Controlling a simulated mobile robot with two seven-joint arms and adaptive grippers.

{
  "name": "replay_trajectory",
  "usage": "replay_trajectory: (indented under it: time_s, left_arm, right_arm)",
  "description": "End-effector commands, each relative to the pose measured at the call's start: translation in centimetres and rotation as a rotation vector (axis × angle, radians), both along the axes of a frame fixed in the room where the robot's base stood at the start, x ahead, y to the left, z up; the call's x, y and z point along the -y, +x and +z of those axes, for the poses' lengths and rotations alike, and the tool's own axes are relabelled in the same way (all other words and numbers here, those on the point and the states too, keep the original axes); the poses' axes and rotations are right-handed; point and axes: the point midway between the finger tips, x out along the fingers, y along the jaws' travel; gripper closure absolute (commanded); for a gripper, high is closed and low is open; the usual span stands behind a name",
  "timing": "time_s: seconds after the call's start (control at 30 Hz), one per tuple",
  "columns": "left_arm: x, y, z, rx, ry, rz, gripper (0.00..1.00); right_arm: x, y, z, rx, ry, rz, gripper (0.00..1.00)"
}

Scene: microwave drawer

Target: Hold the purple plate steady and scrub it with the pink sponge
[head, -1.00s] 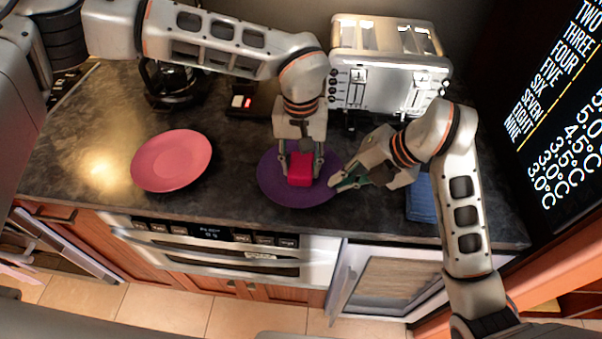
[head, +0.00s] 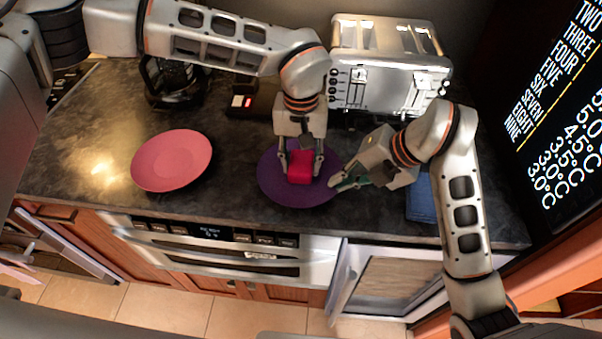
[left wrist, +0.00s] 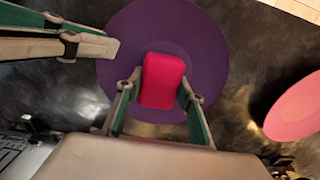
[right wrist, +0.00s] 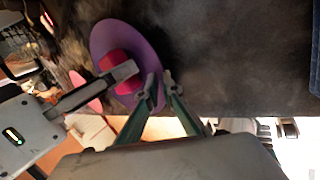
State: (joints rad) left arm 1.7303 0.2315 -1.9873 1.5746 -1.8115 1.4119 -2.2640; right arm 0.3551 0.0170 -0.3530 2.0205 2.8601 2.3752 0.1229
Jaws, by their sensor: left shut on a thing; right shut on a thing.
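The purple plate (head: 290,198) lies on the dark counter; it also shows in the left wrist view (left wrist: 210,70) and the right wrist view (right wrist: 104,36). The pink sponge (head: 300,167) is over the middle of the plate, between the fingers of my left gripper (head: 300,172), which is shut on it. It looks pressed to the plate, but I cannot see the contact. The sponge also shows in the left wrist view (left wrist: 163,80). My right gripper (head: 334,183) is at the plate's right edge, shut on the rim, its fingertips close together in the right wrist view (right wrist: 160,88).
A pink plate (head: 172,160) lies on the counter to the left. A toaster (head: 388,75) stands behind at the right, a coffee maker (head: 170,82) behind at the left. A blue cloth (head: 420,202) lies right of my right gripper. The counter front edge is near the plate.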

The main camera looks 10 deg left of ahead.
Motion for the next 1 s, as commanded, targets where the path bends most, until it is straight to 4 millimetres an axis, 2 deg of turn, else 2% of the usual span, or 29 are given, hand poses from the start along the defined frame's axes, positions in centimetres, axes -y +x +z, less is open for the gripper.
replay_trajectory:
  time_s: [0.6, 0.83, 1.0]
  left_arm:
    - [0.0, 0.1, 5.4, 0.002, -0.001, 0.000, 0.80]
    - [-0.3, 0.0, 5.9, 0.000, -0.001, 0.002, 0.80]
    - [-2.0, 0.1, 5.9, 0.001, -0.001, 0.002, 0.80]
  right_arm:
    - [0.1, 0.0, -0.2, -0.002, -0.002, -0.002, 1.00]
    - [0.0, 0.0, -0.1, -0.002, -0.002, -0.002, 1.00]
    - [0.1, 0.0, -0.1, -0.002, -0.002, -0.002, 1.00]
